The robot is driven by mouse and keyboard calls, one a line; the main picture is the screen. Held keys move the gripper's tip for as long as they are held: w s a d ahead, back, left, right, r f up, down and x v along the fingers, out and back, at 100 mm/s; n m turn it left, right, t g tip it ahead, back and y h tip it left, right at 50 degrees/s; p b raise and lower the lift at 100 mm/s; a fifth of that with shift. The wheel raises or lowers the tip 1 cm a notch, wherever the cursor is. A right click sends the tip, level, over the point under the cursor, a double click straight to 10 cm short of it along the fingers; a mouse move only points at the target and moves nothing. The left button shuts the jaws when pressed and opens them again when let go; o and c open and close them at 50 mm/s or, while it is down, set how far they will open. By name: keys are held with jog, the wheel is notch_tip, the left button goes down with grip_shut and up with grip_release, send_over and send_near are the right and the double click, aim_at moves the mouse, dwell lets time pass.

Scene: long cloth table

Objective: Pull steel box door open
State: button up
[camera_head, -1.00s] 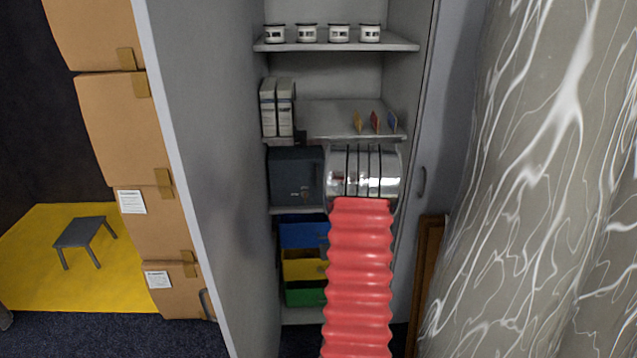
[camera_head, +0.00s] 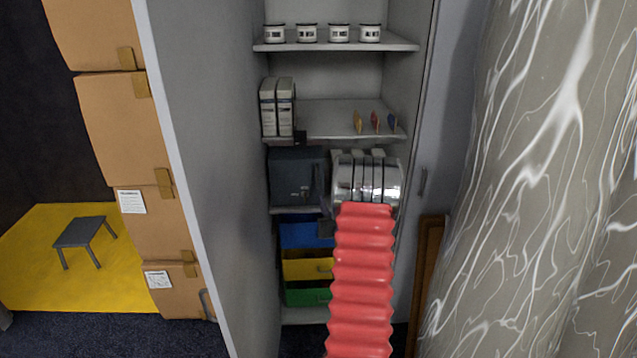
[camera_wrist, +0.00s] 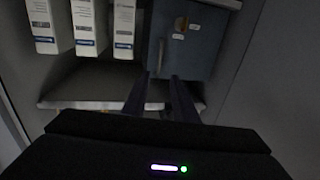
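The steel box (camera_head: 292,178) is a dark blue-grey box on a cabinet shelf, left of my silver wrist in the head view. In the wrist view, the steel box (camera_wrist: 190,45) stands at upper right. Its door looks shut, with a round knob, small labels and an upright handle (camera_wrist: 161,57) near its left edge. My gripper (camera_wrist: 161,78) is open. Its two dark fingers point at the door, one to each side of the handle's lower end as seen here. I cannot tell whether they touch it.
White binders (camera_wrist: 84,27) stand left of the box in the wrist view. In the head view, binders (camera_head: 277,106) and small cards stand on the shelf above. Blue, yellow and green bins (camera_head: 306,268) sit below. The cabinet side walls are close on both sides.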

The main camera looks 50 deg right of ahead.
jog(key=shift+w, duration=0.1)
jog(key=x, duration=1.3)
jog(key=shift+w+d, duration=0.15)
jog(key=shift+d, duration=0.15)
jog(key=shift+c, duration=0.2)
grip_shut()
dwell(1.0)
